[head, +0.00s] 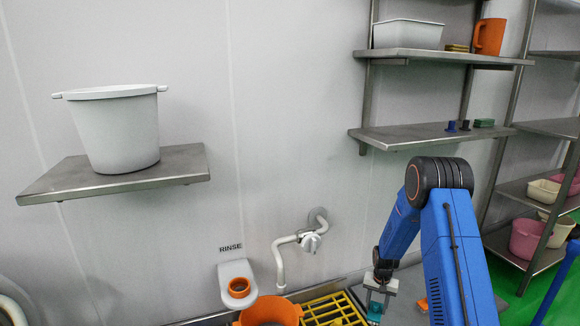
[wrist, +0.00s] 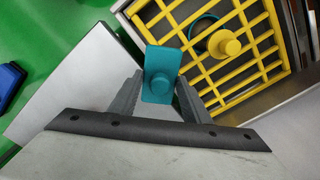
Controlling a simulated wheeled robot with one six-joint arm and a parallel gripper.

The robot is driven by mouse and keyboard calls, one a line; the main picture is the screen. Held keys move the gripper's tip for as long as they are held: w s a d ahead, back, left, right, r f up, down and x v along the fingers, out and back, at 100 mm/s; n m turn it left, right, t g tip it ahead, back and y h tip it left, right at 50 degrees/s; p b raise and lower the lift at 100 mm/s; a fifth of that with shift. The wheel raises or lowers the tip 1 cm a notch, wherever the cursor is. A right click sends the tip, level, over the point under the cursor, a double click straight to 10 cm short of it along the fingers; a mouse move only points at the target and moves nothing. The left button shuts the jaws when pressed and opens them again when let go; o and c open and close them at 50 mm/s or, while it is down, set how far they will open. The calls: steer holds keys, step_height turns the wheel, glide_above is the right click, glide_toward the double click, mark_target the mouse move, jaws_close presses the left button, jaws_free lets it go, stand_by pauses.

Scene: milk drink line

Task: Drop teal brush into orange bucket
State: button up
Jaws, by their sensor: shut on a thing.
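The teal brush (wrist: 160,74) is held between the two fingers of my gripper (wrist: 157,93), seen close up in the wrist view. In the head view my gripper (head: 379,289) hangs low in front of the wall, with the teal brush (head: 375,311) below it near the bottom edge. The orange bucket (head: 268,312) stands at the bottom of the head view, left of my gripper and apart from it. Its lower part is cut off by the frame.
A yellow rack (head: 334,309) lies between the bucket and my gripper; a yellow knob and teal ring show on it in the wrist view. A white pipe (head: 279,262) and a RINSE holder (head: 236,283) are on the wall. A white tub (head: 116,130) stands on the left shelf.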

steer(key=s+a+r+n, duration=0.1)
steer(key=s+a+n, duration=0.4)
steer(key=a, duration=0.2)
steer(key=shift+s, duration=0.1)
